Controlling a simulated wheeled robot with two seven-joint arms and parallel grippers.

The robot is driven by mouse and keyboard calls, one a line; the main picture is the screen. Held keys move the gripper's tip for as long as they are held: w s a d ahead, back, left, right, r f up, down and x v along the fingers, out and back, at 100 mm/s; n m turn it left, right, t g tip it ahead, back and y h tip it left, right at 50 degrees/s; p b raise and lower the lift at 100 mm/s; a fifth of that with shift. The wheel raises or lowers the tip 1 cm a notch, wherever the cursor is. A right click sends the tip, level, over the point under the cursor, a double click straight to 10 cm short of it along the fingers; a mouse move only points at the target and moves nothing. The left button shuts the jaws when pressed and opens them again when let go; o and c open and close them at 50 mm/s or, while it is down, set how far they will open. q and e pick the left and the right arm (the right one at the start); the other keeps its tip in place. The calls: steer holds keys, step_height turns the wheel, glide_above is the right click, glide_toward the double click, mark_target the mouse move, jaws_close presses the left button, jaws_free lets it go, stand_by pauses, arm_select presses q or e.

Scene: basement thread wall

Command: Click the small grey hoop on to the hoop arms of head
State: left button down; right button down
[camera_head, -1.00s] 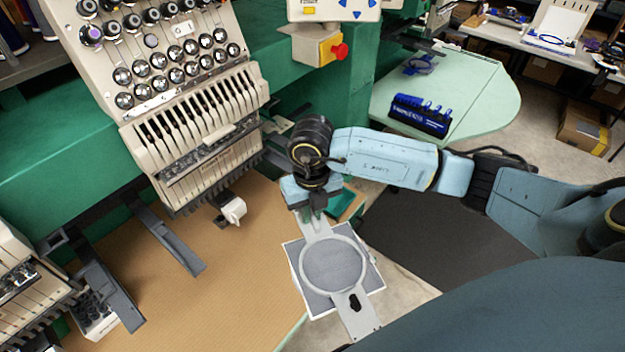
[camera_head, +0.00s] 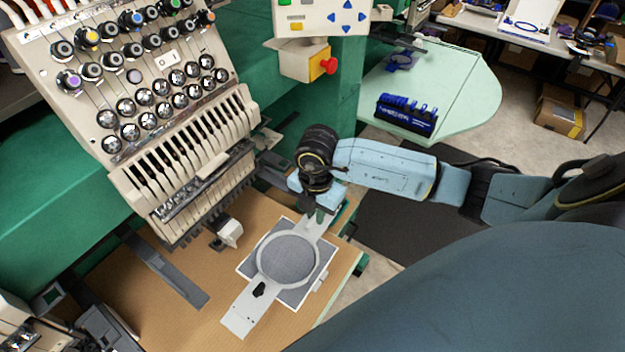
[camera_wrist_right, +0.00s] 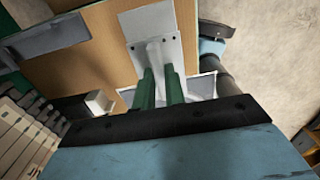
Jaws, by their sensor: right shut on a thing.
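The small grey hoop (camera_head: 261,282) is a round ring holding grey fabric with a white edge, with a flat plate at each end. My right gripper (camera_head: 318,214) is shut on its far plate and holds it over the tan table. In the right wrist view, the green fingers (camera_wrist_right: 161,88) grip the hoop's pale plate (camera_wrist_right: 152,60); the ring is mostly hidden. The beige head (camera_head: 185,125) stands to the left. A dark grey hoop arm (camera_head: 168,272) reaches out below it, left of the hoop and apart from it. My left gripper is out of view.
The tan table (camera_head: 205,318) is bare around the hoop. A small white part (camera_head: 230,233) hangs below the head, close to the hoop's left. A green machine beam (camera_head: 330,115) with a control box and red knob (camera_head: 329,66) stands behind my right arm.

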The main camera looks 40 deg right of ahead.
steer(key=shift+w+a+f, duration=0.1)
steer(key=shift+w+a, duration=0.05)
steer(key=shift+w, duration=0.25)
steer(key=shift+w+a+f, duration=0.1)
steer(key=shift+w+a, duration=0.05)
steer(key=shift+w, duration=0.25)
steer(key=w+a+f+b, duration=0.2)
steer(key=w+b, duration=0.3)
steer(key=w, duration=0.3)
steer(key=shift+w+a+f, duration=0.15)
steer(key=shift+w+a, duration=0.1)
steer(key=shift+a, duration=0.25)
steer(key=shift+d+f, duration=0.1)
steer(key=c, duration=1.4)
jaws_free()
step_height(320, 180, up, 13)
steer(key=shift+r+b, duration=0.2)
steer(key=shift+b, duration=0.6)
